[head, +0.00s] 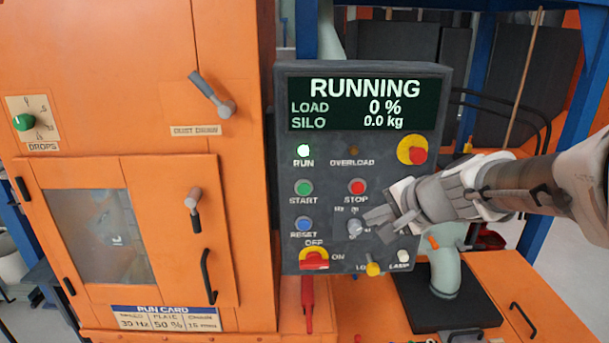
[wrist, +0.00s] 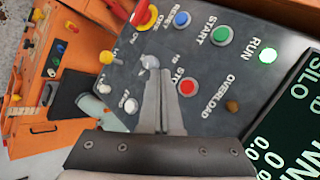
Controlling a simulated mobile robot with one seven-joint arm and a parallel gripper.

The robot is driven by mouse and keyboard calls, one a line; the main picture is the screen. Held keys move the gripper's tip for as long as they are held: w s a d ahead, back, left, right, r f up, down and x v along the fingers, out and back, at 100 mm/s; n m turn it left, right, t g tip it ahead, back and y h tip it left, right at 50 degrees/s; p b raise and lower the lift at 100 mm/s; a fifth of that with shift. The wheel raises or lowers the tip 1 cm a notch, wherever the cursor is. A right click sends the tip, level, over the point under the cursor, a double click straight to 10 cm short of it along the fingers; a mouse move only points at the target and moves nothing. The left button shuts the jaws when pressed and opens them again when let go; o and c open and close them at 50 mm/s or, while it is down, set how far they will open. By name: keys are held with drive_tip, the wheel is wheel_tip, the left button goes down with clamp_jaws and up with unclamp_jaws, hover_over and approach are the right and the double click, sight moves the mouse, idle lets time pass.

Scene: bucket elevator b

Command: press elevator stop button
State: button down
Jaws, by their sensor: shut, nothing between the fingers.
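The red STOP button (head: 357,187) is on the dark control panel (head: 340,255), right of the green START button (head: 303,188). In the wrist view the STOP button (wrist: 187,87) lies just right of my fingers, and its label is partly covered by them. My gripper (head: 372,216) is shut and empty, reaching in from the right, below the STOP button in the picture. In the wrist view its closed fingertips (wrist: 157,84) point toward a small grey knob (wrist: 148,62); I cannot tell whether they touch it. The display (head: 367,103) reads RUNNING, load 0 %, silo 0.0 kg.
A blue RESET button (head: 304,224), a red switch (head: 314,260) and a yellow-ringed red button (head: 412,150) are also on the panel. The green RUN lamp (head: 303,151) is lit. An orange cabinet (head: 110,90) stands at left. A grey pipe (head: 445,275) stands below my arm.

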approach(366, 194)
drive_tip(key=shift+w+a+f, duration=0.25)
drive_tip(key=shift+a+f, duration=0.35)
drive_tip(key=shift+a, duration=0.1)
drive_tip(key=shift+w+a+f, duration=0.25)
drive_tip(key=shift+a+f, duration=0.3)
drive_tip(key=shift+a, duration=0.2)
drive_tip(key=shift+w+a+f, duration=0.25)
drive_tip(key=shift+a+f, duration=0.35)
drive_tip(key=shift+a, duration=0.1)
drive_tip(key=shift+w, duration=0.1)
drive_tip(key=shift+w, duration=0.3)
drive_tip(key=shift+w, duration=0.4)
idle(0.8)
drive_tip(key=shift+s, duration=0.15)
drive_tip(key=shift+s+b, duration=0.4)
drive_tip(key=shift+s, duration=0.3)
drive_tip(key=shift+s+b, duration=0.45)
drive_tip(key=shift+s, duration=2.05)
